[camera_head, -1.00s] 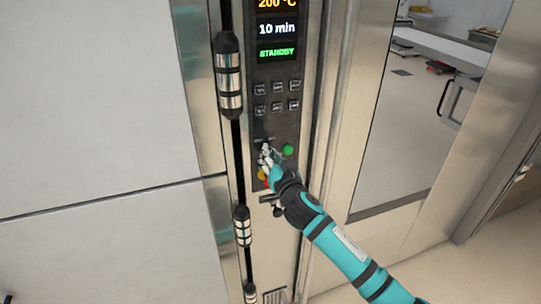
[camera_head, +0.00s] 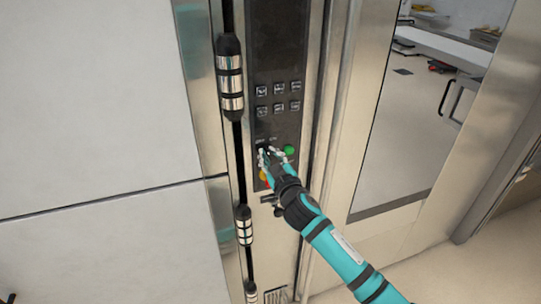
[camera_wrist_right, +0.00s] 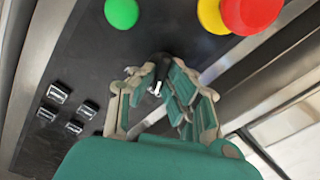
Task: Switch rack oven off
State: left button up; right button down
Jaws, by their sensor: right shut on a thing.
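The rack oven's dark control panel (camera_head: 277,40) stands upright in the middle of the head view, and its display area is black. My right gripper (camera_head: 270,153) is at the lower part of the panel, next to the green button (camera_head: 289,150). In the right wrist view, my right gripper (camera_wrist_right: 158,88) is shut on a black rotary switch (camera_wrist_right: 160,64) with a pale mark at its tip. The fingers stand on both sides of the switch. In the head view the gripper hides the switch. My left gripper is not in view.
A glazed oven door (camera_head: 400,150) is at the right, and a hinge bar (camera_head: 229,75) runs along the left.

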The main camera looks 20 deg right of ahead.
jog(key=shift+n, duration=0.4)
jog(key=c, duration=1.4)
grip_release()
jog(key=shift+s, duration=0.15)
jog(key=s, duration=1.1)
jog(key=shift+s+d, duration=0.2)
jog(key=shift+s, duration=0.2)
jog(key=shift+f, duration=0.1)
